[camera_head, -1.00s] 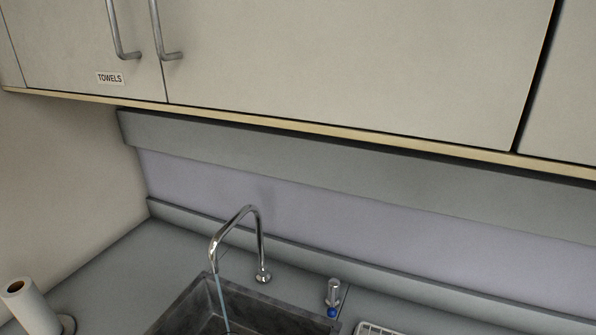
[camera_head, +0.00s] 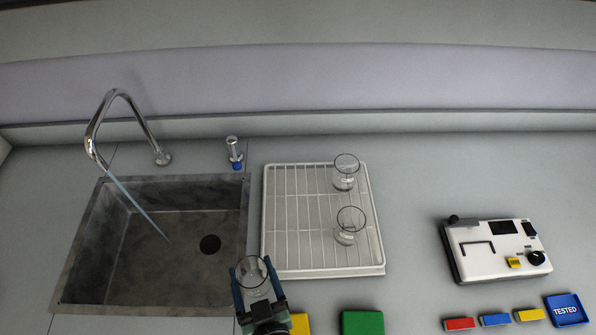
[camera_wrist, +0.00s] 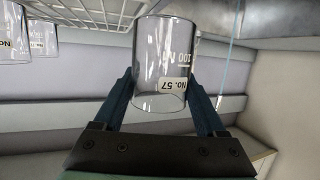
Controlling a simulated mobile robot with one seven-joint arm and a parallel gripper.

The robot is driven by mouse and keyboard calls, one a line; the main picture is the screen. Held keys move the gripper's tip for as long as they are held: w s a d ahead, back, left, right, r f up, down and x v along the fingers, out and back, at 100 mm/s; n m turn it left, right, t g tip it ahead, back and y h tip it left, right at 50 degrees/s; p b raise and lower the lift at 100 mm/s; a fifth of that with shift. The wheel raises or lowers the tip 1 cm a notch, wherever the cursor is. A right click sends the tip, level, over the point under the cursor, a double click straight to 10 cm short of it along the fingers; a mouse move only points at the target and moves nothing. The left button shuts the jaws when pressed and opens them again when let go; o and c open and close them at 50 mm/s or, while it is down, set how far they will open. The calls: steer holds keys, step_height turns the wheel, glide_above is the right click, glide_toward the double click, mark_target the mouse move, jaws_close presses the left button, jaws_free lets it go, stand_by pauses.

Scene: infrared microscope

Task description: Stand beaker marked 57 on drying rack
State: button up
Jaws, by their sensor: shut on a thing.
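The white wire drying rack (camera_head: 282,268) lies on the counter right of the sink, up and to the right of my gripper. Two other glass beakers stand on the rack's right half, one at the back (camera_head: 345,172) and one nearer the middle (camera_head: 349,226). The rack's left half is bare.
The sink (camera_head: 85,235) is at left, with water running from its tap (camera_head: 118,95). A white instrument (camera_head: 496,249), coloured blocks (camera_head: 460,323) and a blue "TESTED" tray (camera_head: 567,309) lie at right. Yellow (camera_head: 299,323) and green (camera_head: 362,322) items lie in front.

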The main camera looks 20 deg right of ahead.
steer(key=w+d+r+m+h+p, duration=0.1)
steer(key=w+d+r+m+h, duration=0.25)
steer(key=w+d+r, duration=0.55)
steer(key=b, duration=0.3)
glide_above(292, 237)
steer(key=shift+g+h, duration=0.4)
steer(key=shift+h, duration=0.05)
steer(key=shift+f, duration=5.6)
steer(key=shift+f+b, duration=0.2)
steer(key=shift+b, duration=0.15)
steer(key=o, duration=1.3)
steer(key=shift+r, duration=0.1)
